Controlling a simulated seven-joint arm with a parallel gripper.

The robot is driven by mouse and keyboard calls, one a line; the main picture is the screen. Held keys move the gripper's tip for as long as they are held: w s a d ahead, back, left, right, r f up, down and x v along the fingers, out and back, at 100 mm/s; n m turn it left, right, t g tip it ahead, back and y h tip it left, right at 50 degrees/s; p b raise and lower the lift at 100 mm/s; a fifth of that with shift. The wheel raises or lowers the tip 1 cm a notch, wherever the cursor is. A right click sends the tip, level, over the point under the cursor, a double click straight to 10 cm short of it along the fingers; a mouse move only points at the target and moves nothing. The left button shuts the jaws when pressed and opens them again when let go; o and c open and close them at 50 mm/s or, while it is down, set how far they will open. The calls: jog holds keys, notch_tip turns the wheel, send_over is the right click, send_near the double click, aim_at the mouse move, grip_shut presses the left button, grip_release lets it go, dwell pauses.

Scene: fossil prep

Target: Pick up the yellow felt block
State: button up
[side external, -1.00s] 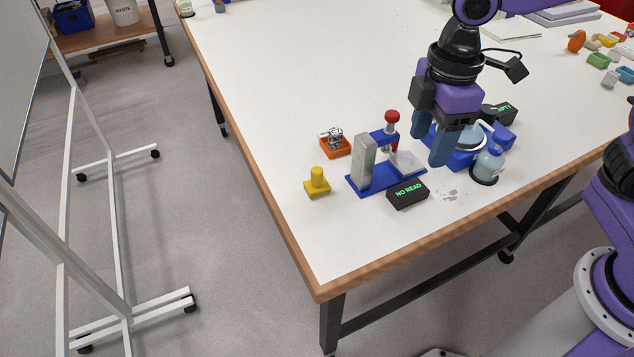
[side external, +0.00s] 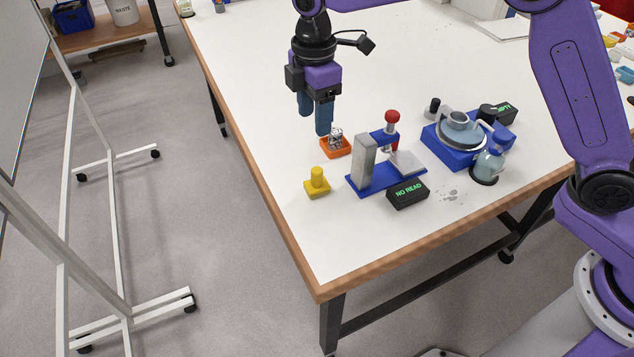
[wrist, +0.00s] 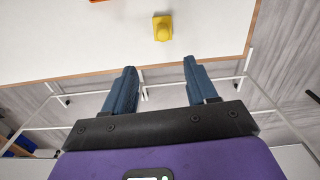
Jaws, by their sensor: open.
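The yellow felt block (side external: 317,188) sits on the white table near its left edge. It has a flat square base with a round knob on top. It also shows in the wrist view (wrist: 162,28), ahead of the fingertips and between their lines. My gripper (side external: 315,122) is open and empty. It hangs above the table, over and slightly behind the orange tray, up from the yellow block. In the wrist view my gripper (wrist: 160,68) shows two blue fingers spread apart, touching nothing.
The orange tray (side external: 334,149) with a small metallic item stands behind the block. A blue stand with a grey post (side external: 364,162) and a black NO READ display (side external: 407,194) are to its right. A blue device (side external: 452,150) and a bottle (side external: 488,163) stand farther right. The front table corner is clear.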

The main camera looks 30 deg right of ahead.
aim_at(316, 169)
notch_tip(316, 169, down, 10)
jog(key=shift+r, duration=0.1)
jog(key=shift+s+f, duration=0.15)
jog(key=shift+f, duration=1.15)
jog(key=shift+s+f, duration=0.15)
jog(key=shift+f, duration=1.15)
grip_shut()
